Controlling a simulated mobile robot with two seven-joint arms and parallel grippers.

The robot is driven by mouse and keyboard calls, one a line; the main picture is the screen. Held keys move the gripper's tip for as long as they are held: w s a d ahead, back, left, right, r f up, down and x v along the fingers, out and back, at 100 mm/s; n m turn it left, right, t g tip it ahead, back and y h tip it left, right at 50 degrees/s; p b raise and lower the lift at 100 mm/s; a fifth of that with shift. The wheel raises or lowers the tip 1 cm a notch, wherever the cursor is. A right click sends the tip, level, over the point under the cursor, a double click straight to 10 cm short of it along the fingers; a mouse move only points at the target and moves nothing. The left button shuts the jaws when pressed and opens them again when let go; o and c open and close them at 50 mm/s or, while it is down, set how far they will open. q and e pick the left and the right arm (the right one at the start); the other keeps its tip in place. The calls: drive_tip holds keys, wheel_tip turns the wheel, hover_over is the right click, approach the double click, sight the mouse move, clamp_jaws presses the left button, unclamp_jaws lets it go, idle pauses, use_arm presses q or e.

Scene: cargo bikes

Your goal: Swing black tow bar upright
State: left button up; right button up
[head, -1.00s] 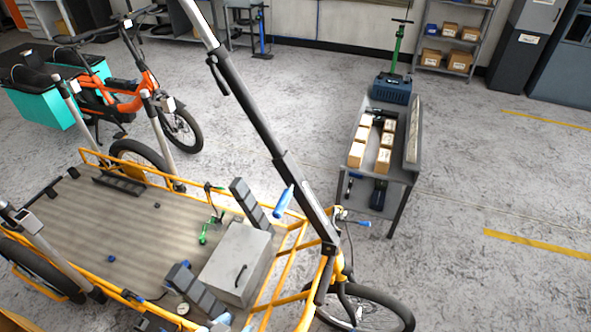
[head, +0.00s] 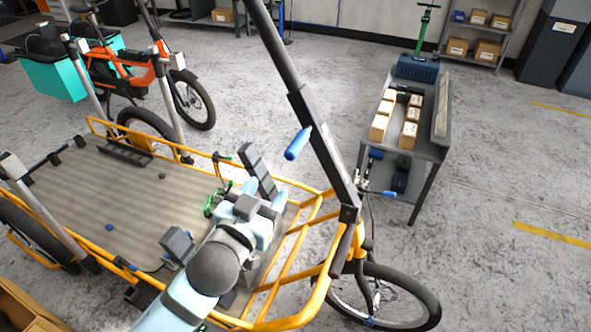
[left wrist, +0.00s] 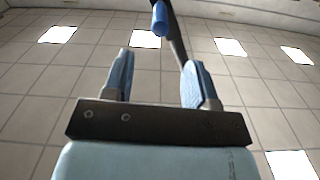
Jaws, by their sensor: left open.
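The black tow bar (head: 317,128) rises from a pivot at the front of the yellow cargo bike frame and leans up and left to the top edge. A blue handle (head: 298,143) sticks out from its side. My left gripper (head: 265,196) is over the front of the cargo bed, below and left of the handle. In the left wrist view the gripper (left wrist: 160,80) points upward, its two blue fingers apart with nothing between them. The blue handle (left wrist: 160,18) and tow bar (left wrist: 178,35) show beyond the fingertips, apart from them. My right gripper is out of view.
The cargo bed (head: 110,190) has yellow rails, and my arm covers much of its grey box. A grey cart (head: 440,140) with small boxes stands right of the bar. An orange bike (head: 120,65) is at back left. The floor at right is clear.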

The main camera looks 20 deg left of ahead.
sight(295, 148)
use_arm(q)
drive_tip(key=w, duration=0.4)
drive_tip(key=w+d, duration=0.1)
drive_tip(key=w, duration=0.4)
drive_tip(key=w+d, duration=0.1)
drive_tip(key=w, duration=0.3)
drive_tip(key=shift+w+r, duration=0.3)
drive_tip(key=shift+w, duration=0.05)
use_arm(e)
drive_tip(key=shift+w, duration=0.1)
use_arm(q)
drive_tip(key=shift+c, duration=0.5)
